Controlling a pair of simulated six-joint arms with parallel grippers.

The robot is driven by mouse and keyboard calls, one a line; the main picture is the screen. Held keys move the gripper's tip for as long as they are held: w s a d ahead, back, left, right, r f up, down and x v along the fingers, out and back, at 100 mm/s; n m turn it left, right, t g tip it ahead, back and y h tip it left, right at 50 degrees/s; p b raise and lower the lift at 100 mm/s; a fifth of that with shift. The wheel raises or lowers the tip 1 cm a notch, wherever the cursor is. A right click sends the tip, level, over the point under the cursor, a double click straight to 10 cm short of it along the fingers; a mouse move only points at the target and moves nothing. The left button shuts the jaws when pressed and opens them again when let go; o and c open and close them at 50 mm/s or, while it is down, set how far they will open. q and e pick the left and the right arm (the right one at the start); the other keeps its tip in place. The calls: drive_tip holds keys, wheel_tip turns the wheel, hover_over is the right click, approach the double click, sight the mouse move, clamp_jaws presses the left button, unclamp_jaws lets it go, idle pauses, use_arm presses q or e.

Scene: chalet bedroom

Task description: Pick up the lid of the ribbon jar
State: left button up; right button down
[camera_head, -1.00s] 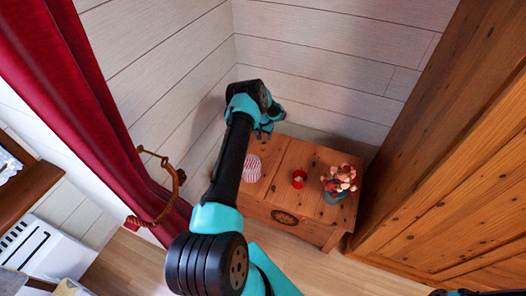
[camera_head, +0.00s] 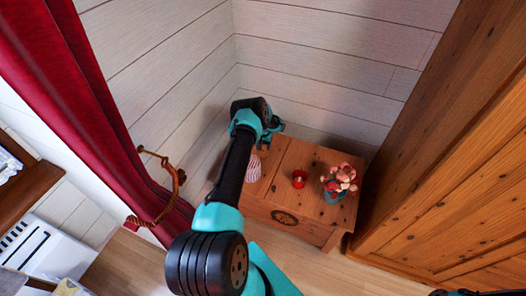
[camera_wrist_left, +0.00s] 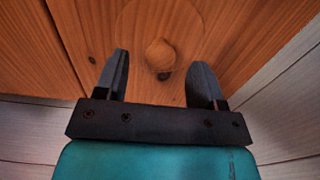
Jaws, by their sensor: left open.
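A round wooden lid (camera_wrist_left: 138,25) with a small round knob (camera_wrist_left: 160,54) lies below my left gripper in the left wrist view. Its colour nearly matches the wood around it. My left gripper (camera_wrist_left: 161,78) is open, with one finger to each side of the knob in the picture and nothing held. Whether the fingers are at knob height I cannot tell. In the head view my left gripper (camera_head: 268,138) is over the back left of the wooden chest (camera_head: 300,218), and the lid is hidden there. A red-and-white striped object (camera_head: 254,170), perhaps the ribbon jar, shows partly beside my arm.
On the chest stand a red candle-like cup (camera_head: 299,179) and a teal pot with pink-red flowers (camera_head: 337,188), right of my arm. White plank walls close in behind and left. A tall wooden cupboard (camera_head: 450,150) is at right, a red curtain (camera_head: 85,110) at left.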

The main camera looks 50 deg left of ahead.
sight(264, 153)
use_arm(q)
drive_tip(key=shift+s+f, duration=0.1)
drive_tip(key=shift+f, duration=1.3)
drive_tip(key=c, duration=1)
